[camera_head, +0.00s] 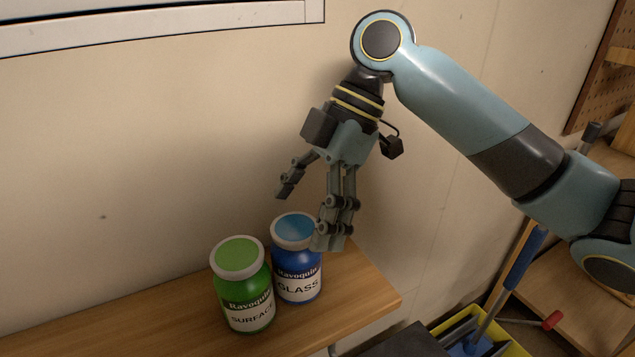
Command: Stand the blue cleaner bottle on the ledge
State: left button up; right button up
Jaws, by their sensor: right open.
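The blue cleaner bottle (296,262) stands upright on the wooden ledge (130,321), near its right end. Its label reads "Ravoquin GLASS", and its cap is blue with a white rim. My right gripper (305,215) is open and points down just above and beside the bottle. One set of fingers is close to the bottle's right side in the picture; the other finger hangs above and left of its cap. I cannot tell whether a finger touches the bottle. The gripper holds nothing. My left gripper is not in view.
The wall (180,150) is behind. The ledge's left part is clear. A yellow bucket (461,325) with a blue-handled tool is below right.

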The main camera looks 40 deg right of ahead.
jog(key=v, duration=0.5)
jog(key=shift+r, duration=0.1)
jog(key=shift+s+a, duration=0.1)
jog(key=shift+a, duration=0.05)
dwell(0.3)
